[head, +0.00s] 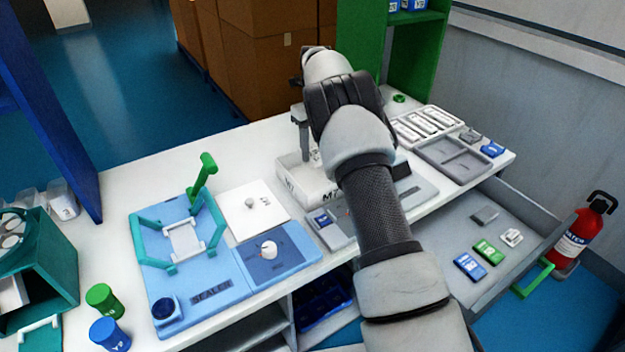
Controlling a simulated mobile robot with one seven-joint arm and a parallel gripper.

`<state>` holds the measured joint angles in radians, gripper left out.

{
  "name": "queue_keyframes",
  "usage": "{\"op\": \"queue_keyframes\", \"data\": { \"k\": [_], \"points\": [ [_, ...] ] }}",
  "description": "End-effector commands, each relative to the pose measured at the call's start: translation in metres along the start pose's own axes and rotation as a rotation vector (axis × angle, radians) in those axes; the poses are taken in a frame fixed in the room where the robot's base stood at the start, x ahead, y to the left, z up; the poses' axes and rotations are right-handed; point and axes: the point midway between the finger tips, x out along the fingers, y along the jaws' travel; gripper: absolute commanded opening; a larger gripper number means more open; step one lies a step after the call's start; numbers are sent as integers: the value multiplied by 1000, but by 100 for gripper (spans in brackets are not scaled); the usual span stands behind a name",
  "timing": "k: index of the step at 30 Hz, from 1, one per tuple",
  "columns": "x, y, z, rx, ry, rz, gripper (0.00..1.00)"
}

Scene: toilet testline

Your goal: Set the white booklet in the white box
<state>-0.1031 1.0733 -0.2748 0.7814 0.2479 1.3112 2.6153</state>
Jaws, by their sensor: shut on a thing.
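The white box (308,190), with dark lettering on its front, stands on the white bench near the middle. My arm covers its right part. My gripper (308,150) points down over the box, at its back and left part. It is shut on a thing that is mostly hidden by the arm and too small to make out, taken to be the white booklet. I cannot tell how far above or inside the box the fingertips are.
A blue sealer board (205,297) with a teal frame lies left of the box. A grey tray (455,160) and a white tray stand to the right. An open drawer (510,225) holds several small packs. A fire extinguisher (583,235) stands at the far right.

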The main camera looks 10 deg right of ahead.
Motion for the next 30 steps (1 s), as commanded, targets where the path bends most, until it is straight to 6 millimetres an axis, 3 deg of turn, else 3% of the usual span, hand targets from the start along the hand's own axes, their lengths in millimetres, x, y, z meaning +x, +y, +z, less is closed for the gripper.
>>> {"op": "queue_keyframes", "data": {
  "k": [4,22,30],
  "points": [
    [12,0,1,40,2,3,24],
    [96,0,1,39,1,2,24],
    [101,0,2,38,-1,1,24]
  ]
}}
